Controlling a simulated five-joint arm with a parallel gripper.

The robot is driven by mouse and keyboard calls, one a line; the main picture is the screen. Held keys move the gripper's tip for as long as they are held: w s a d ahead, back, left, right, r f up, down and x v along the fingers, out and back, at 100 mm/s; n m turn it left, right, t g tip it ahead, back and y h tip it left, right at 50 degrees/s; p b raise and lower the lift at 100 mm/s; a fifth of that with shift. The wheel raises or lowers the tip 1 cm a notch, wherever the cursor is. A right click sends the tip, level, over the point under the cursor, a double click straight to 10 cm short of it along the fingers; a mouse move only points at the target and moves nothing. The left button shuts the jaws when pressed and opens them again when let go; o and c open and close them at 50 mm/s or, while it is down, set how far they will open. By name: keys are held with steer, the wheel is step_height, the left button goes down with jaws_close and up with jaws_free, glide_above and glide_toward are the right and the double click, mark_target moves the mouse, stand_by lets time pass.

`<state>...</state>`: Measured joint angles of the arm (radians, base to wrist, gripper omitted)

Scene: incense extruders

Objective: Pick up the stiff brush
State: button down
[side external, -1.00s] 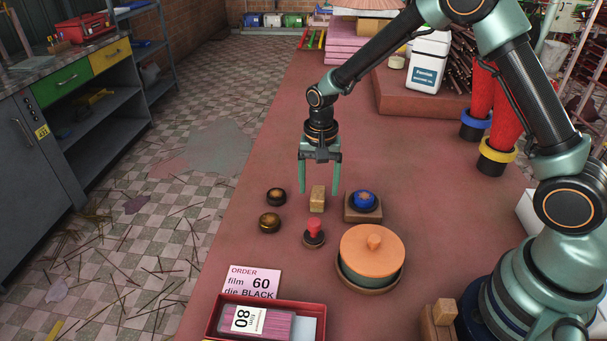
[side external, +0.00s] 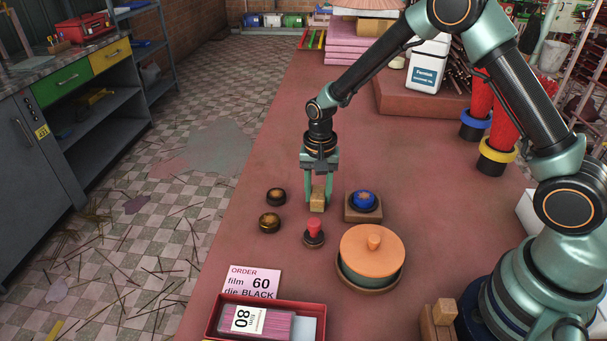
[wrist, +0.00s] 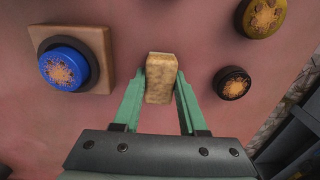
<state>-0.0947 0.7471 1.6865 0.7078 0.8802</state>
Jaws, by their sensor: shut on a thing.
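The stiff brush (side external: 318,199) is a small tan block on the red table, between the dark round dies and the blue die. In the wrist view the brush (wrist: 161,78) sits between the two green fingers. My gripper (side external: 319,200) reaches down over it from above and is shut on it; the gripper also shows in the wrist view (wrist: 161,85). The brush appears to be still at table level. Its underside is hidden.
Left of the brush are a black-rimmed die (side external: 276,197) and a brass one (side external: 269,222). A blue die (side external: 363,200) sits on a wooden block to the right. A red-knobbed piece (side external: 314,233) and an orange-lidded pot (side external: 371,257) stand nearer.

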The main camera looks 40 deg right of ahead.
mark_target(318, 192)
step_height(318, 192, up, 20)
stand_by(0.5)
